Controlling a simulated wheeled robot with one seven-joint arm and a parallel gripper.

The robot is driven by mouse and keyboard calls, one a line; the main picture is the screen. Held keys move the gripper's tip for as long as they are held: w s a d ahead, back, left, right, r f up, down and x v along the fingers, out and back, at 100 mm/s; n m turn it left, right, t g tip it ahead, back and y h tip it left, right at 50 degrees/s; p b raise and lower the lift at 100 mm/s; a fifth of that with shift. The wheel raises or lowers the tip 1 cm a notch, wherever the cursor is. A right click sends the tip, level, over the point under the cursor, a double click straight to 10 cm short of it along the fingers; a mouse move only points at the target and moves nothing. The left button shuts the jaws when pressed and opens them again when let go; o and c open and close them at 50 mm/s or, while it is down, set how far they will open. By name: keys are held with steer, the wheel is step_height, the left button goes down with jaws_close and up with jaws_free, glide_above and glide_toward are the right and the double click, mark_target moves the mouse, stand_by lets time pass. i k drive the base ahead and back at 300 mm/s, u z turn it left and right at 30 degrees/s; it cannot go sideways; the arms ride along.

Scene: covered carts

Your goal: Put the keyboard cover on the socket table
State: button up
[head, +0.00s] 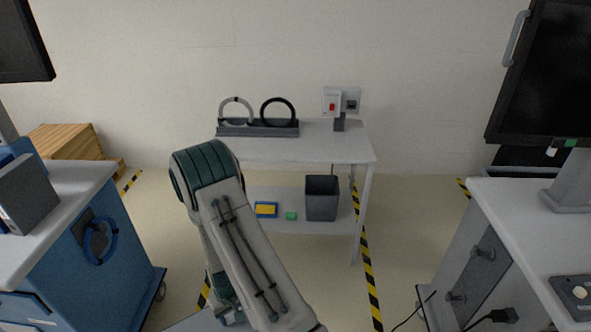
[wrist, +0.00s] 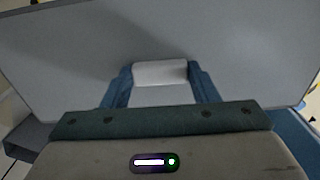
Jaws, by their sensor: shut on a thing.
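The socket table (head: 330,147) is the white two-level table against the back wall, below a wall socket (head: 341,103). In the wrist view, my gripper (wrist: 160,85) has its blue fingers on both sides of a pale block-shaped grip. This grip stands on a wide flat grey panel, which I take to be the keyboard cover (wrist: 60,60). The gripper is shut on it. The panel fills most of the wrist view, so what lies beneath it is hidden. In the head view, my arm hides part of the table's left side, and the gripper cannot be made out.
The tabletop holds a dark rack with two rings (head: 257,127) at left and a small dark block (head: 339,122) at right. The lower shelf holds a dark bin (head: 321,198). A blue cart (head: 85,240) stands left, a grey cart (head: 480,260) right. The tabletop's middle is clear.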

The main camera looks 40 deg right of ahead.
mark_target(309, 150)
steer(key=z, duration=0.5)
steer(key=i, duration=1.3)
steer(key=z, duration=0.8)
